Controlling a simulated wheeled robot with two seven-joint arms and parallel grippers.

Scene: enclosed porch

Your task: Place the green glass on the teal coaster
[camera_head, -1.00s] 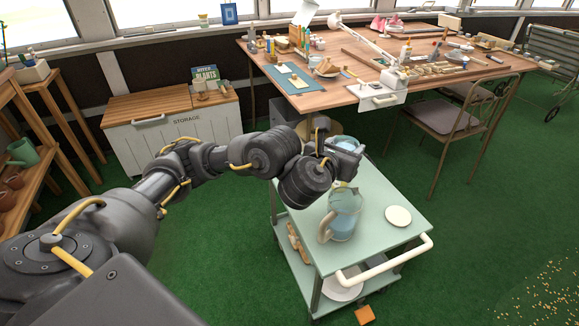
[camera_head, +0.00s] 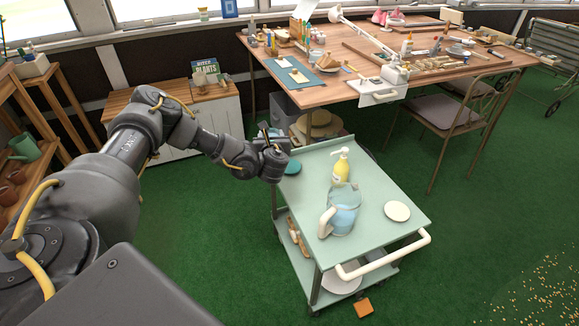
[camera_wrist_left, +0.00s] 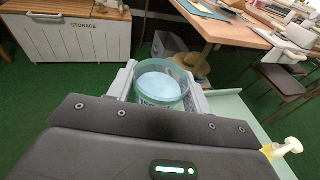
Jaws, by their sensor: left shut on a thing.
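My left gripper (camera_head: 272,138) is over the far left corner of the trolley. In the left wrist view it is shut on the green glass (camera_wrist_left: 160,102), a clear greenish tumbler with a pale blue inside, its rim up between the two grey fingers. The glass is mostly hidden behind my wrist in the head view. The teal coaster (camera_head: 293,168) shows as a dark teal disc at the trolley top's far left, partly covered by my wrist. I cannot tell how high the glass is above it. My right gripper is not in view.
The pale green trolley (camera_head: 385,240) also holds a yellow pump bottle (camera_head: 340,168), a blue jug (camera_head: 343,212) and a white disc (camera_head: 397,211). A wooden worktable (camera_head: 330,94) stands behind, a storage chest (camera_head: 222,112) at the back left.

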